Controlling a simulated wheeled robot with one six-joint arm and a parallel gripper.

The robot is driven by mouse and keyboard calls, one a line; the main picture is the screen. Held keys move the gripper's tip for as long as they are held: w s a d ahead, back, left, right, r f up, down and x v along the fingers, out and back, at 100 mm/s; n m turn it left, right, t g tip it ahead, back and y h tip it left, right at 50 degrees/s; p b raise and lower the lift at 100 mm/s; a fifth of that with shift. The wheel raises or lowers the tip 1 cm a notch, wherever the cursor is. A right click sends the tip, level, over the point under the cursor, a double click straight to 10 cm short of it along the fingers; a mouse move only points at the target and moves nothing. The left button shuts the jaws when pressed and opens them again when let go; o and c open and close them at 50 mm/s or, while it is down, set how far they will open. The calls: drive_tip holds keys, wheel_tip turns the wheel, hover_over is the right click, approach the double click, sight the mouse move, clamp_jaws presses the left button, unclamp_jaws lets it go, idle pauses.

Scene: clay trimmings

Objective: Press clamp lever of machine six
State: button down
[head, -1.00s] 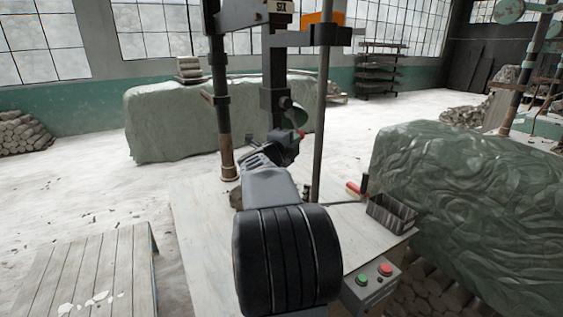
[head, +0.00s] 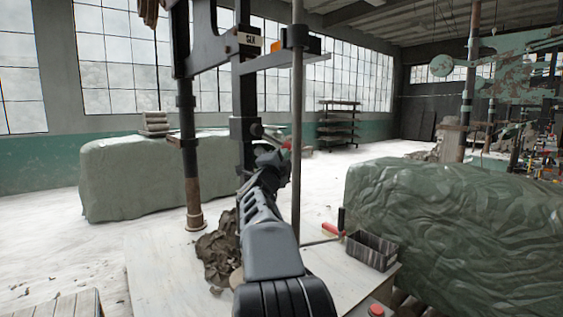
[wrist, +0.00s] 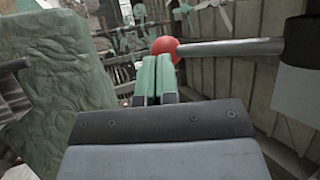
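Machine six, with its SIX plate (head: 249,39), stands on the pale table ahead. Its clamp lever is a metal rod (wrist: 232,47) ending in a red ball knob (wrist: 165,46). In the head view a small red spot (head: 287,143), apparently the knob, shows just beyond my gripper (head: 270,158). In the wrist view my gripper (wrist: 154,78) has its two green-padded fingers together with nothing between them. The fingertips overlap the left part of the knob. I cannot tell whether they touch it.
A brown clay heap (head: 217,250) lies on the table (head: 160,270) beside my arm. A dark bin (head: 371,250) and a red-handled tool (head: 332,228) are at the table's right. Green-covered piles (head: 455,215) stand right and behind. A bare post (head: 297,130) rises close right of my arm.

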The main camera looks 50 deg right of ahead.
drive_tip(key=shift+d, duration=0.1)
idle(0.4)
drive_tip(key=f+b+v, duration=0.1)
drive_tip(key=b+v, duration=0.2)
drive_tip(key=v, duration=0.3)
drive_tip(key=d+f+b+v, duration=0.1)
drive_tip(key=b+v, duration=0.1)
drive_tip(key=v, duration=0.5)
drive_tip(key=shift+s+f+b, duration=0.4)
drive_tip(key=shift+s+f, duration=0.05)
drive_tip(key=shift+f, duration=0.05)
